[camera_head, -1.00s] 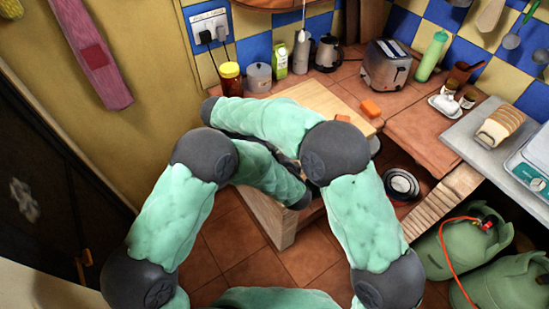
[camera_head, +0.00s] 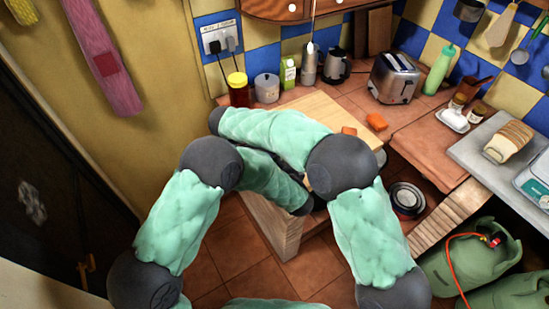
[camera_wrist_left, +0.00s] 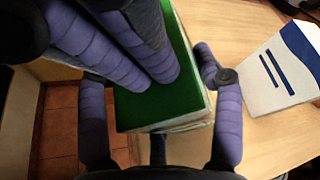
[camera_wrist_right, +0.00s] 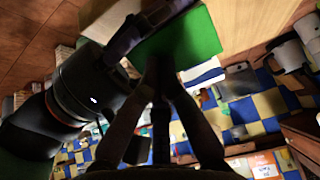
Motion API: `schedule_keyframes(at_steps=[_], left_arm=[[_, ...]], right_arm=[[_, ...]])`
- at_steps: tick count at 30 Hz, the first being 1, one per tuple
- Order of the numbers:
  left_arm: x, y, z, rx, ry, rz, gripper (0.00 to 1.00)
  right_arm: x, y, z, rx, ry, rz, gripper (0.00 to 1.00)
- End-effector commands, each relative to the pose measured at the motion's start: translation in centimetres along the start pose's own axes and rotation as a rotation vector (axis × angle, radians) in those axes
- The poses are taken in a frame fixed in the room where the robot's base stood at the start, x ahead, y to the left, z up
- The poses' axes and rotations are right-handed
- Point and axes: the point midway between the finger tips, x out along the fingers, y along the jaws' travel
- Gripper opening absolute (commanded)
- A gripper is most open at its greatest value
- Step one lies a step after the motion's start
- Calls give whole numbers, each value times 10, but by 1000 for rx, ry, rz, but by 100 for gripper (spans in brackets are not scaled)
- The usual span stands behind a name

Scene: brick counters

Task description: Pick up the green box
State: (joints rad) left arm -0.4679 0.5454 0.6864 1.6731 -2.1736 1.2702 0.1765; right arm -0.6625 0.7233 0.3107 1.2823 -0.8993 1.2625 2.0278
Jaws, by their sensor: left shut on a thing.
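The green box (camera_wrist_left: 180,98) has a green top and pale sides like page edges. In the left wrist view it lies between the two purple fingers of my left gripper (camera_wrist_left: 150,76), which is shut on it. The purple fingers of my right gripper (camera_wrist_right: 159,66) lie close together, shut, over the box's top in the left wrist view. The box's green face also shows just past those fingers in the right wrist view (camera_wrist_right: 185,38). In the head view my arms hide the box and both gripper tips.
A white and blue carton (camera_wrist_left: 282,75) lies beside the box on the wooden board (camera_head: 308,108). A jar (camera_head: 238,90), toaster (camera_head: 395,78) and kettle (camera_head: 336,64) stand farther back.

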Motion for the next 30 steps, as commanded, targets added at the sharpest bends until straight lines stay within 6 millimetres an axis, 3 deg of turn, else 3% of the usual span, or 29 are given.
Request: schedule_keyframes(at_steps=[14,30], left_arm=[[0,5,-2,6,5,9,33],[0,8,-4,10,9,13,33]], right_arm=[[-11,1,-6,-1,0,2,0],[-78,1,-5,-1,0,3,0]])
